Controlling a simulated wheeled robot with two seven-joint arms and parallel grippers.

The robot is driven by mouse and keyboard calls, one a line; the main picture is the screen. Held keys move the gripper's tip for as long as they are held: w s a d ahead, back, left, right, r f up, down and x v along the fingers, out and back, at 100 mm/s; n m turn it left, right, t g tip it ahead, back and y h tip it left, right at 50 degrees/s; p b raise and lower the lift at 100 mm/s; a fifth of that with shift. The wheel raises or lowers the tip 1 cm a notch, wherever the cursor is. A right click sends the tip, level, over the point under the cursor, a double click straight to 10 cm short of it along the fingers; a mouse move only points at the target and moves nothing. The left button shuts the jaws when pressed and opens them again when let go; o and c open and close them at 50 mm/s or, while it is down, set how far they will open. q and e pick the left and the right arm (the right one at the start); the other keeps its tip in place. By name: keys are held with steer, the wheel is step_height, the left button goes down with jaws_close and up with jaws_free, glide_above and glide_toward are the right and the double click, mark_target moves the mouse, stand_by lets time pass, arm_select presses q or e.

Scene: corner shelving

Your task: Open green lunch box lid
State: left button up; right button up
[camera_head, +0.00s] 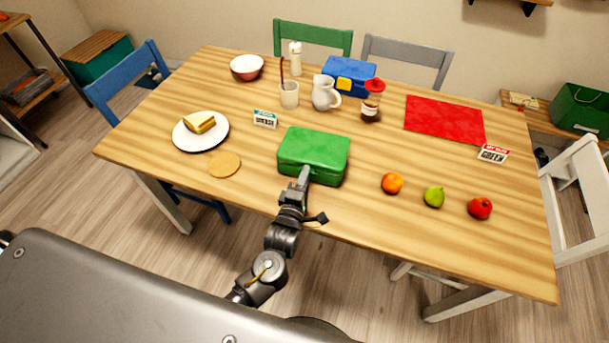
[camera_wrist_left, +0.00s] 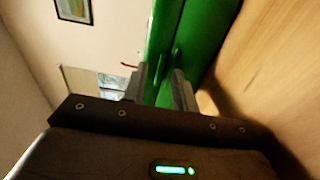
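The green lunch box (camera_head: 315,148) lies on the wooden table near its front edge, with its lid down. My left gripper (camera_head: 304,176) reaches up to the front side of the box. In the left wrist view the front of the green lunch box (camera_wrist_left: 190,40) fills the space ahead, with a seam and a small raised green part running between my fingers. The left gripper (camera_wrist_left: 160,88) has its fingers apart, one on each side of the seam. Whether they touch the box I cannot tell. My right gripper is not in view.
A plate with a sandwich (camera_head: 200,131) and a round tan disc (camera_head: 225,164) lie to the left. An orange (camera_head: 392,183), a pear (camera_head: 434,197) and an apple (camera_head: 480,208) lie to the right. A white jug (camera_head: 324,93) and a blue box (camera_head: 349,75) stand behind.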

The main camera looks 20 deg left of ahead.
arm_select(q)
steer(key=shift+w, duration=0.25)
jaws_close()
